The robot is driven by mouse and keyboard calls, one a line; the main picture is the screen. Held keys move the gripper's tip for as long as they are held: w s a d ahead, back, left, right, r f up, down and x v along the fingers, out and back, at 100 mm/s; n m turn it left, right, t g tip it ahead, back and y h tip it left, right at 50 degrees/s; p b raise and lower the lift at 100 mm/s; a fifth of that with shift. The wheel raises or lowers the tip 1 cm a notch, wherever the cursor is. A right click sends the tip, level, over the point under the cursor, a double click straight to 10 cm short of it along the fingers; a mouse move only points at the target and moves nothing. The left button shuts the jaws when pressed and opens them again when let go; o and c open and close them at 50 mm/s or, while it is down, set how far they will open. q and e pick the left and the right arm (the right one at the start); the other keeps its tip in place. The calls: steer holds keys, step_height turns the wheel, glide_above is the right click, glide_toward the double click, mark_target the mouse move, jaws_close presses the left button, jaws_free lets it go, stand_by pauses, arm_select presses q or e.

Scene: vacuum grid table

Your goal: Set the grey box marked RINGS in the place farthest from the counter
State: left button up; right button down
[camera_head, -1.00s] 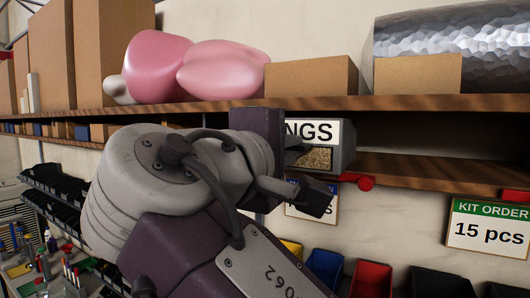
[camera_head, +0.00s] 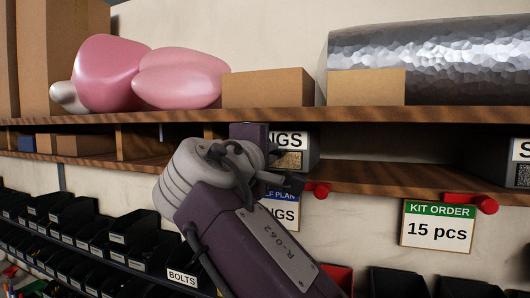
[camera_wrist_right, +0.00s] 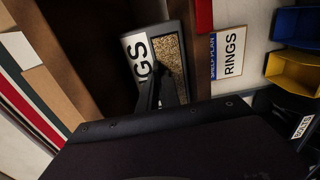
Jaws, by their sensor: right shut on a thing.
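The grey box marked RINGS (camera_head: 311,150) is in the open shelf bay, directly above the RINGS plan card (camera_head: 283,214). Its left part is hidden behind my right arm, so only "NGS" shows in the head view. In the right wrist view the box (camera_wrist_right: 172,50) shows its white label and a patch of tan contents in front of the dark bay. My right gripper (camera_head: 285,180) is shut on the box's front. Whether the box rests fully on the shelf board cannot be told. My left gripper is not in view.
The shelf (camera_head: 400,182) is empty right of the box, up to another labelled grey box (camera_head: 520,175). A red clip (camera_head: 316,190) sits on the shelf edge. A KIT ORDER card (camera_head: 437,226) hangs at right. Black bins (camera_head: 75,212) stand below; cartons and pink shapes sit above.

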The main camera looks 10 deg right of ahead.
steer(key=shift+f, duration=0.1)
steer(key=c, duration=1.5)
jaws_free()
steer(key=shift+s, duration=0.1)
steer(key=b+v, duration=0.1)
steer(key=v, duration=0.8)
steer(key=shift+a, duration=0.1)
